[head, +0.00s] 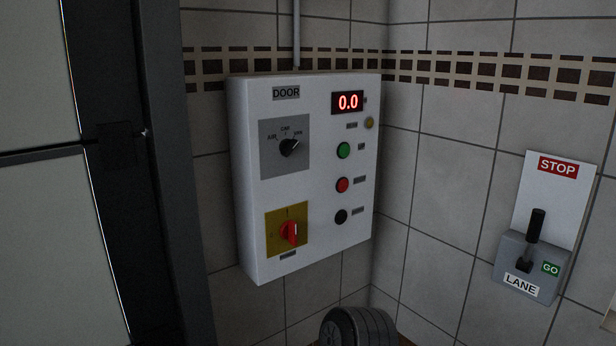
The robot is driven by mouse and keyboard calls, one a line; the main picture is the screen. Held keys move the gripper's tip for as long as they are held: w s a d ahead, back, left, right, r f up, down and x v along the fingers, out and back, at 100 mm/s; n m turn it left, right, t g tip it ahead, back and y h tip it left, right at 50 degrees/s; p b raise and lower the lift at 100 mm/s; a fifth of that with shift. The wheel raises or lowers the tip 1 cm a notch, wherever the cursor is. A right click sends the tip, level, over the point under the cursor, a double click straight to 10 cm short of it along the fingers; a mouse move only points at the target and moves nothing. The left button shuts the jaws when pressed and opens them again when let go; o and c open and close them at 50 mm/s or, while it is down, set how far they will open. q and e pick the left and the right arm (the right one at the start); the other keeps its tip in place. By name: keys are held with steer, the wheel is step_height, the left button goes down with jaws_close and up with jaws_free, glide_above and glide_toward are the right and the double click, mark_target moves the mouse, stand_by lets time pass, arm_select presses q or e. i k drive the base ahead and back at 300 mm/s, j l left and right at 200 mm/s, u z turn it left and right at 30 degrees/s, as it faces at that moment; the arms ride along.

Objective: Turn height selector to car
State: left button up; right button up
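The height selector (289,147) is a black rotary knob on a grey plate (270,165), in the upper left of a white control box marked DOOR (325,250). Three small labels sit in an arc above the knob. The middle one appears to read CAR, but the lettering is tiny. The knob's pointer looks turned to the upper right, towards the right-hand label. Neither of my grippers shows in the head view, and nothing is touching the knob.
The box also carries a red rotary switch (289,232) on a yellow plate, a red 0.0 display (348,102), and green (343,150), red (342,185) and black (341,216) buttons. A LANE lever (535,226) is on the right wall. The space before the box looks clear.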

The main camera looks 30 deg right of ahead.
mark_target(286, 146)
steer(key=z, duration=1.05)
